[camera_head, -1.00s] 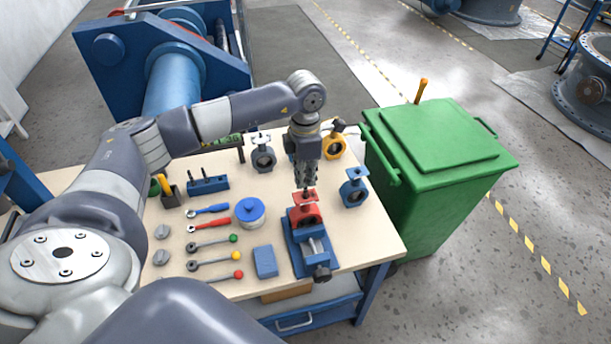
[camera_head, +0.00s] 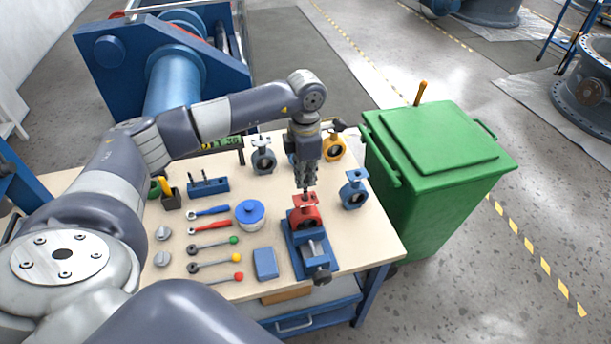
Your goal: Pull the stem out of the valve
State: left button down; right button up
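A red butterfly valve (camera_head: 305,217) sits upright in a blue vise (camera_head: 312,250) at the right front of the workbench. My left gripper (camera_head: 306,184) points straight down just above the valve's top. A thin dark stem (camera_head: 306,193) shows between the fingertips and the valve's top plate. The fingers look close together around its upper end, but the view is too small to tell whether they grip it. My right gripper is not in view.
Blue (camera_head: 354,190), yellow (camera_head: 333,146) and grey (camera_head: 263,158) valves stand around the arm. A green bin (camera_head: 440,165) stands close to the bench's right.

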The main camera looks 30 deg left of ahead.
pick_arm(q)
jog(key=shift+w+a+r+p, duration=0.15)
jog(key=shift+r+p, duration=0.35)
jog(key=shift+r, duration=0.7)
dwell(1.0)
jog(key=shift+r, duration=0.1)
dwell(0.7)
jog(key=shift+r+p, duration=1.7)
jog(key=shift+r, duration=1.3)
jog(key=shift+f, duration=0.15)
